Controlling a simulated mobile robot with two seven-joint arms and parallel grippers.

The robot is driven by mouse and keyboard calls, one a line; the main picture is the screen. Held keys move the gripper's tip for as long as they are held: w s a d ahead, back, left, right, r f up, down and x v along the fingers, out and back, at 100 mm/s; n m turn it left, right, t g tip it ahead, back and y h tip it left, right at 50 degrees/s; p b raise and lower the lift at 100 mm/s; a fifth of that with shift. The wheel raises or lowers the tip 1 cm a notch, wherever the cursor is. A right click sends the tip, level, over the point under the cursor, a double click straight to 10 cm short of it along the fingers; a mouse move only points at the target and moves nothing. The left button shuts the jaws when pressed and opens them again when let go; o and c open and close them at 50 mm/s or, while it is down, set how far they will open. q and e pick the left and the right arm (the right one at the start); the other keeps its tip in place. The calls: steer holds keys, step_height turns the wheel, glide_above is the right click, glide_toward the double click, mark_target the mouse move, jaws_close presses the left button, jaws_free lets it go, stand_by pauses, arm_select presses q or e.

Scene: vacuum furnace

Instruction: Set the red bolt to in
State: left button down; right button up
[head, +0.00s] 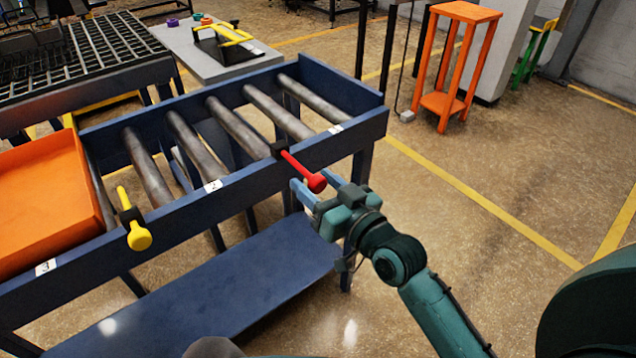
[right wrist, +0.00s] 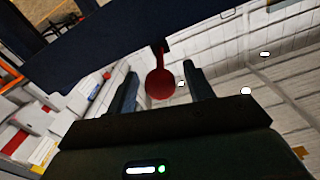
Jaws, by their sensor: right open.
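The red bolt (head: 301,170) sits in a black holder on the front rail of the blue roller table, between labels 1 and 2. Its rod slants toward me and ends in a round red knob that sticks out past the rail. My right gripper (head: 312,184) is open at the knob, with its blue fingers pointing at the rail. In the right wrist view the red bolt's knob (right wrist: 160,84) shows between the two open fingers (right wrist: 159,88), with gaps on both sides. Whether a finger touches it cannot be told. My left gripper is not in view.
The blue roller table (head: 262,163) carries several grey rollers. A yellow bolt (head: 138,236) sits farther left on the same rail, beside an orange tray (head: 45,190). A grey table (head: 205,58) stands behind. An orange stand (head: 440,105) is at the right; floor between is clear.

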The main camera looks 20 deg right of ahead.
jaws_close()
stand_by(0.5)
steer(key=shift+w, duration=0.1)
